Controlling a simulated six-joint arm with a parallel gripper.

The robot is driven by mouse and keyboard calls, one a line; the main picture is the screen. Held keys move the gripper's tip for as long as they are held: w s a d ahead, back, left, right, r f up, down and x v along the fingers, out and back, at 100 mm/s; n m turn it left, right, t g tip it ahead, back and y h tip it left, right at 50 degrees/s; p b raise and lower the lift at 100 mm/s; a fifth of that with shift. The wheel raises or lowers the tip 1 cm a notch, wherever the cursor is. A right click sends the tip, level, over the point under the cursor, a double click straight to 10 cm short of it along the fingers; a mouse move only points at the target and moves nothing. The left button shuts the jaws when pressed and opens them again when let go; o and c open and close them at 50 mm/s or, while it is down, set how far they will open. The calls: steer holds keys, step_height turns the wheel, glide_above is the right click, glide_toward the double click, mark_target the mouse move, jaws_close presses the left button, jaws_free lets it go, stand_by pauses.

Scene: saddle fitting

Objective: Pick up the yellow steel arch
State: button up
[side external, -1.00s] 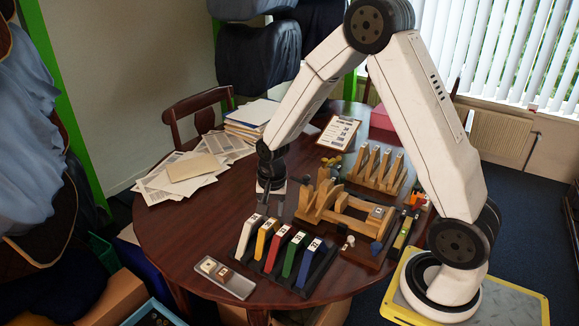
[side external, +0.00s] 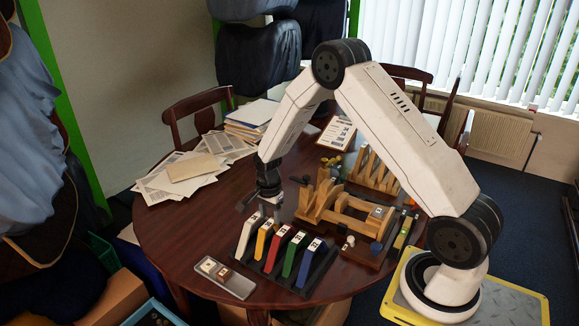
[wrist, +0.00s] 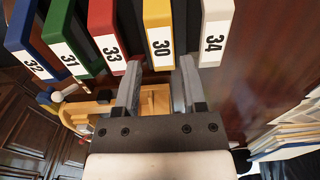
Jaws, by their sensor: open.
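The yellow steel arch (side external: 265,238) stands in a dark rack between the white arch (side external: 248,235) and the red arch (side external: 280,247). In the wrist view the yellow arch (wrist: 157,30) carries a white label reading 30. My gripper (side external: 258,206) is open and empty, above and just behind the rack's white and yellow end. In the wrist view my gripper's fingertips (wrist: 160,72) line up with the gaps on either side of the yellow arch, just below its label. I cannot tell whether they touch it.
Green (side external: 291,257) and blue (side external: 309,263) arches fill the rack's right side. A wooden frame (side external: 345,210) stands right of my gripper. A small grey tray (side external: 226,279) lies at the front left. Papers (side external: 190,172) lie behind; the table's left part is clear.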

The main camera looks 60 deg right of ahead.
mark_target(269, 222)
steer(key=shift+f, duration=0.5)
steer(key=shift+f, duration=0.15)
steer(key=shift+w+f, duration=0.15)
steer(key=shift+f, duration=2.3)
jaws_close()
